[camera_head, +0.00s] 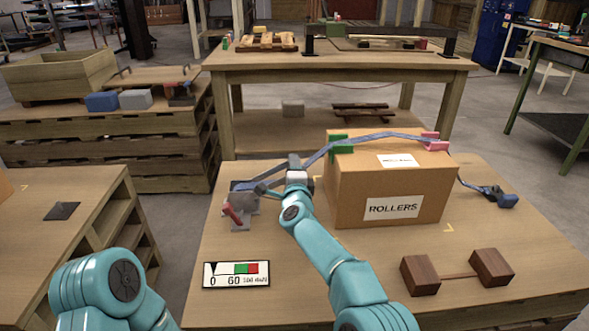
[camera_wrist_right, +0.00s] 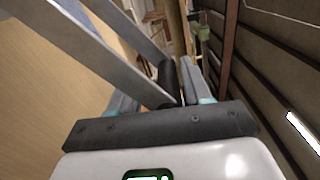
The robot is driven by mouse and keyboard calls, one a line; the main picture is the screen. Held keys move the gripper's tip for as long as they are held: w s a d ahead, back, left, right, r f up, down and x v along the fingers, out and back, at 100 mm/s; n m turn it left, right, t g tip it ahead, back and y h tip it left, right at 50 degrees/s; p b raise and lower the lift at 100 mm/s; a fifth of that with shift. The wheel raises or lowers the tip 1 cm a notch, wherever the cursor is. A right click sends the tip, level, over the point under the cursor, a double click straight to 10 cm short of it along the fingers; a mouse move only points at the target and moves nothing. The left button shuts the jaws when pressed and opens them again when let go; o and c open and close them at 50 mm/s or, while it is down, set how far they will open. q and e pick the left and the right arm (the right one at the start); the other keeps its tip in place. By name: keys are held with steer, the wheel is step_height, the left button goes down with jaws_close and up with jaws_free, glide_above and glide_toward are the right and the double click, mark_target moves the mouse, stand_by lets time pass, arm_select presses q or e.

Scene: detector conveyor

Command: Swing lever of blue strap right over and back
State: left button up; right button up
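The blue strap (camera_head: 375,137) runs over a cardboard box (camera_head: 350,185) labelled ROLLERS, across a green corner piece (camera_head: 340,148) and a pink one (camera_head: 434,141). Its ratchet (camera_head: 243,188) sits left of the box, above a grey bracket with a red part (camera_head: 232,214). My right gripper (camera_head: 294,163) is beside the box's left side, at the ratchet's lever. In the wrist view the lever (camera_wrist_right: 95,50) shows as two grey bars joined by a dark crossbar. My right gripper (camera_wrist_right: 165,85) appears shut on that crossbar; its left finger is partly hidden. My left gripper is out of view.
A gauge card (camera_head: 236,274) lies at the front left of the table (camera_head: 310,285). Two wooden blocks (camera_head: 420,275) joined by a rod lie at the front right. The strap's far end (camera_head: 497,196) lies right of the box. My left arm stays low at left.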

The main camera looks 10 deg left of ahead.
steer(key=shift+d+r, duration=0.15)
steer(key=shift+s+d+b, duration=0.15)
steer(key=shift+s+b, duration=0.3)
steer(key=shift+b, duration=0.1)
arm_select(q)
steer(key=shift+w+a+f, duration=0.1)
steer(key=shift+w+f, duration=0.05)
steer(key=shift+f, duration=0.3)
arm_select(e)
steer(key=v, duration=1.5)
steer(key=shift+s, duration=0.25)
